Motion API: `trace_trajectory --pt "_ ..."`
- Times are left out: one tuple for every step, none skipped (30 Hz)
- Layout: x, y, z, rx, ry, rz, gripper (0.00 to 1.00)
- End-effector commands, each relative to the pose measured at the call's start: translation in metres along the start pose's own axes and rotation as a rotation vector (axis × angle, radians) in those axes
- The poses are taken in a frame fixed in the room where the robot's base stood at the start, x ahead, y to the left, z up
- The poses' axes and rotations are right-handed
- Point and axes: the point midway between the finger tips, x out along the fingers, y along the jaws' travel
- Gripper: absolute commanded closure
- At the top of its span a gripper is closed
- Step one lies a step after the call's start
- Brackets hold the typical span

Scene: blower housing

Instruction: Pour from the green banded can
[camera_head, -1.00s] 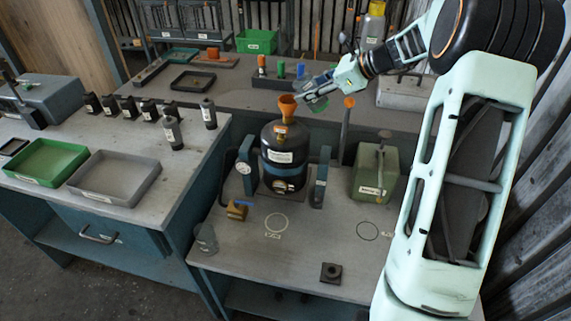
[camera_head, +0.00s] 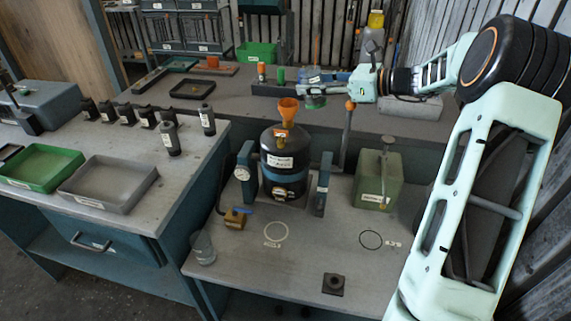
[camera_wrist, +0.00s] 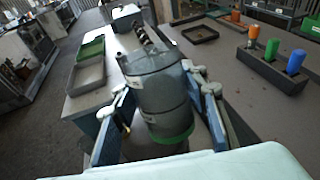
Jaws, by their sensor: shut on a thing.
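My gripper (camera_head: 328,90) is shut on the green banded can (camera_head: 315,101), to the right of the orange funnel (camera_head: 287,110) and apart from it. In the wrist view the grey-green can (camera_wrist: 163,90) sits between the two fingers, with its bright green band near the lower edge. In the head view the can is small and looks nearly upright; its mouth and contents cannot be made out. The funnel stands in the top of a black vessel (camera_head: 286,152) with a blue band, held between blue uprights.
A green canister (camera_head: 378,180) stands right of the vessel. A glass beaker (camera_head: 203,247) is at the bench's front left corner. Green and grey trays (camera_head: 108,184) are on the left bench. The front bench middle is mostly clear.

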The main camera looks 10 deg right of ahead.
Motion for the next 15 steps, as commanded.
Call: trace_trajectory --pt "-0.006 -0.003 0.000 0.004 -0.018 -0.004 0.88" --pt "-0.009 -0.003 0.000 0.006 -0.029 -0.003 0.88" --pt "-0.013 -0.004 0.001 0.009 -0.043 -0.004 0.88" --pt "-0.017 -0.005 0.001 0.011 -0.053 -0.005 0.88" --pt "-0.019 -0.005 0.002 0.014 -0.064 -0.003 0.88" --pt "-0.023 -0.006 0.002 0.018 -0.077 -0.003 0.88" --pt "-0.026 -0.007 0.002 0.021 -0.087 -0.003 0.88" --pt "-0.029 -0.008 0.003 0.024 -0.098 -0.003 0.88" --pt "-0.033 -0.009 0.003 0.027 -0.111 -0.004 0.88" --pt "-0.036 -0.009 0.004 0.029 -0.121 -0.004 0.88" --pt "-0.038 -0.010 0.004 0.031 -0.131 -0.003 0.88" --pt "-0.043 -0.011 0.004 0.034 -0.145 -0.003 0.88" --pt "-0.046 -0.012 0.004 0.036 -0.155 -0.005 0.88" --pt "-0.049 -0.012 0.005 0.039 -0.166 -0.004 0.88" --pt "-0.052 -0.013 0.006 0.043 -0.180 -0.003 0.88"
